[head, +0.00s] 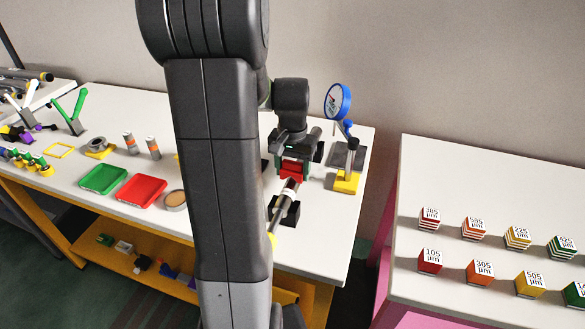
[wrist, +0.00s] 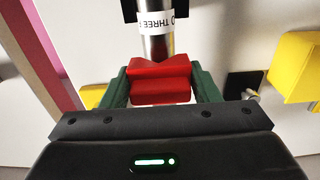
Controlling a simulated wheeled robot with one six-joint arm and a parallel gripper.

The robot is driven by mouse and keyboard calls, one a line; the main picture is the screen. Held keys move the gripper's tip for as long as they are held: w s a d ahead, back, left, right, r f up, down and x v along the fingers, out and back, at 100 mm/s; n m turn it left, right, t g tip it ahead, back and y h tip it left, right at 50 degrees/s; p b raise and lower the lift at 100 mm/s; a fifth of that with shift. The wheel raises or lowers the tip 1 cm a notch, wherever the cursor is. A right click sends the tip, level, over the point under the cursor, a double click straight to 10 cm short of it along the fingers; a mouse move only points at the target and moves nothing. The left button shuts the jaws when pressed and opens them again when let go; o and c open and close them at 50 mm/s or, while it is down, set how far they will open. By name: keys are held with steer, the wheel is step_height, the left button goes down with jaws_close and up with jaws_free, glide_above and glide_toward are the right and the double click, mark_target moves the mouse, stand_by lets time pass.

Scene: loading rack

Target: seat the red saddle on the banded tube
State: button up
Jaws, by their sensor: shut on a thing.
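The red saddle (wrist: 160,82) is between the green fingers of my gripper (wrist: 162,92) in the wrist view. My gripper is shut on it. In the head view the saddle (head: 292,169) shows under my gripper (head: 293,160), close to the tube's far end. The tube (head: 284,200) is a metal cylinder with a white printed band, lying over black supports. In the wrist view the tube (wrist: 157,46) runs up from the saddle's notched edge, its band partly readable as "THREE". I cannot tell whether saddle and tube touch.
A blue dial gauge (head: 338,101) on a stand with a yellow base (head: 346,182) stands just right of my gripper. Green (head: 103,180) and red (head: 142,191) trays lie to the left. A second table (head: 480,200) holds several labelled blocks.

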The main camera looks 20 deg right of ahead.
steer(key=shift+f+b, duration=0.6)
steer(key=shift+f, duration=0.3)
stand_by(0.4)
steer(key=o, duration=1)
steer(key=shift+o, duration=0.2)
steer(key=shift+r, duration=0.1)
step_height(320, 180, up, 14)
steer(key=shift+f, duration=0.15)
steer(key=shift+f, duration=0.1)
step_height(320, 180, down, 14)
steer(key=shift+r, duration=0.3)
